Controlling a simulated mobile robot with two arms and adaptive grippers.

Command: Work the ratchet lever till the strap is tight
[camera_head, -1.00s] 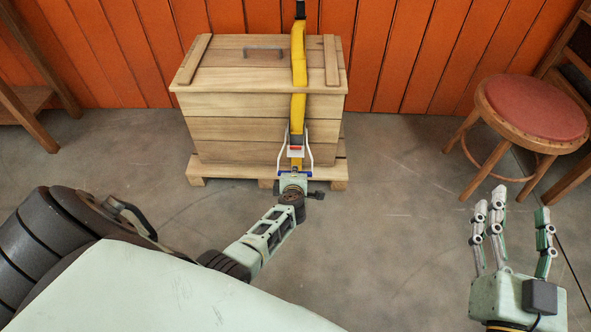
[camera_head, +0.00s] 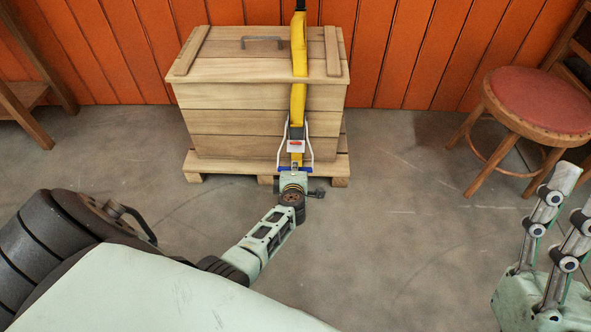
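A yellow strap (camera_head: 299,75) runs down the front of a wooden crate (camera_head: 225,123). Low on it sits the ratchet (camera_head: 295,146), with a white-sided lever whose blue handle bar (camera_head: 308,170) is lowest, near the pallet's front edge. My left gripper (camera_head: 293,177) is at the blue bar, seen from behind. Its fingers are hidden, so I cannot tell whether they are closed around the bar. My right gripper (camera_head: 573,197) is open and empty at the right edge, partly cut off, well apart from the strap.
The crate stands on a pallet (camera_head: 215,168) against an orange plank wall (camera_head: 420,50). A red-topped stool (camera_head: 540,100) stands at right, with a wooden chair (camera_head: 578,55) behind it. Wooden furniture (camera_head: 22,100) is at far left. The floor between is clear.

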